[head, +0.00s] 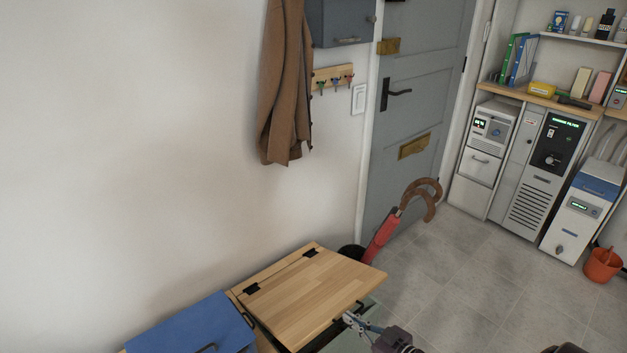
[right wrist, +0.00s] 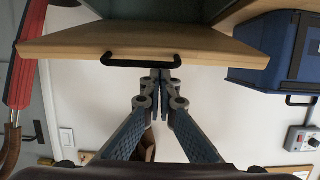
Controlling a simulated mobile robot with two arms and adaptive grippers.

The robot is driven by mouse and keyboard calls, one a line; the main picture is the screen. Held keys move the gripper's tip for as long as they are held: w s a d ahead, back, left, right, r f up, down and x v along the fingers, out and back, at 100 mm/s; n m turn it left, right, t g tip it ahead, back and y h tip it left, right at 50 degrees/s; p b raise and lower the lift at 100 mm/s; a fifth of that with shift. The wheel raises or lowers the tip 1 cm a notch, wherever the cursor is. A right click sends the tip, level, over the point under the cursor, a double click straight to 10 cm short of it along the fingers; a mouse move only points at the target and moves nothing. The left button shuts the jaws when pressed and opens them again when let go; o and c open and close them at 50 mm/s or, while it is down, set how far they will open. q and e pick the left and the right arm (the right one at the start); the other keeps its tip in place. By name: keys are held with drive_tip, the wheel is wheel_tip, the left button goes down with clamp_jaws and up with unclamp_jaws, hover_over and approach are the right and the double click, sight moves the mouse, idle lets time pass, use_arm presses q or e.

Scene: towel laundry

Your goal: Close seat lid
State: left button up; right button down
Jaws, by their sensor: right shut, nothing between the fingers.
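The wooden seat lid (head: 310,292) is on the bench at the bottom middle of the head view, with two black hinges on its wall side. My right gripper (head: 350,321) is at the lid's front edge, shut and empty. In the right wrist view, which looks upside down, the shut fingertips (right wrist: 160,76) are close to the black handle (right wrist: 140,63) on the lid's edge (right wrist: 150,43). I cannot tell whether they touch it. My left gripper is not in view.
A blue box (head: 195,328) stands left of the lid. A red umbrella (head: 379,240) leans in a dark stand behind it. A brown coat (head: 286,90) hangs on the wall. The grey door (head: 420,110) is shut.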

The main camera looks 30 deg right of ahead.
drive_tip(key=shift+s, duration=0.1)
drive_tip(key=v, duration=1.2)
